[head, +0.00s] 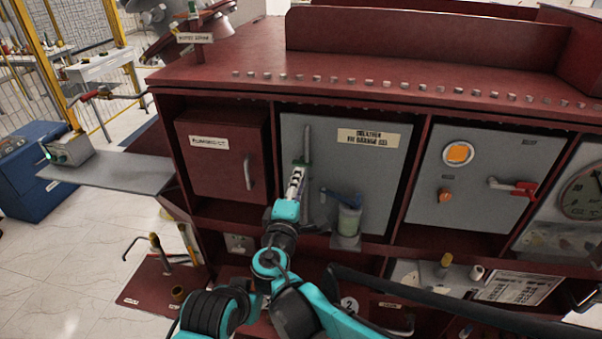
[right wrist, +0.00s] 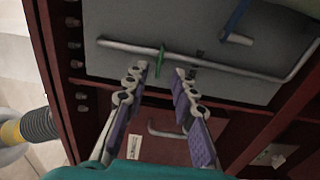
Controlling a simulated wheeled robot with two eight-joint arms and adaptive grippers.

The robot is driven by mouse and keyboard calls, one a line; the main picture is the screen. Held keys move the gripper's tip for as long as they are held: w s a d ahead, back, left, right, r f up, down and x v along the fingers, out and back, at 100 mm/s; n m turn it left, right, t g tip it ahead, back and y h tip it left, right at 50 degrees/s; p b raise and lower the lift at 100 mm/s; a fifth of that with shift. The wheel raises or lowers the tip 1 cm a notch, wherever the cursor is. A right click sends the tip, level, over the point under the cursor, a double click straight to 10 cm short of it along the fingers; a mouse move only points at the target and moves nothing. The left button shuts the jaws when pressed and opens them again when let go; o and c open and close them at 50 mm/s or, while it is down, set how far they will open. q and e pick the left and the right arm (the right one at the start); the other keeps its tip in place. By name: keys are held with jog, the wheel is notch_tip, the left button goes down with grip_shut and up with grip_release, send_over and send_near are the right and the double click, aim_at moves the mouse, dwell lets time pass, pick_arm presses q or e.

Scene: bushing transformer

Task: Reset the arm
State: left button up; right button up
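My right arm, teal and black, rises from the bottom of the head view. Its gripper (head: 298,172) is in front of the grey panel (head: 375,170), over the upright grey pipe (head: 307,145). In the right wrist view the two fingers of the right gripper (right wrist: 160,78) stand apart with nothing between them. Beyond the fingertips the pipe (right wrist: 125,46) crosses the picture with a small green piece (right wrist: 161,60) on it. I cannot tell whether a fingertip touches the pipe. My left gripper is not in view.
The dark red cabinet (head: 340,83) has a closed red door (head: 222,156) left of the panel. Right of the panel is a grey panel with an orange button (head: 458,153) and a red handle (head: 524,188).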

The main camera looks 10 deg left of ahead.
jog(key=shift+s, duration=0.45)
jog(key=s+d+f+m+g+h+b, duration=0.2)
jog(key=d+f+m+g+b, duration=0.3)
jog(key=d, duration=0.6)
jog(key=s+d+f+m+g+h, duration=0.1)
jog(key=s+d+f+m+h, duration=0.15)
jog(key=d+f, duration=0.65)
jog(key=s+d+f+m+g+y+b, duration=0.2)
jog(key=s+d+f+m, duration=0.3)
jog(key=s, duration=0.3)
jog(key=s+d+f+m+g+y+b, duration=0.2)
jog(key=s+d+f+m, duration=0.3)
jog(key=s, duration=0.3)
jog(key=shift+s+d+f+g+b, duration=0.15)
jog(key=shift+s+f+g+b, duration=0.15)
jog(key=shift+f+g+b, duration=0.4)
jog(key=shift+f+t+y, duration=0.15)
jog(key=shift+t+y, duration=0.1)
jog(key=shift+t, duration=0.05)
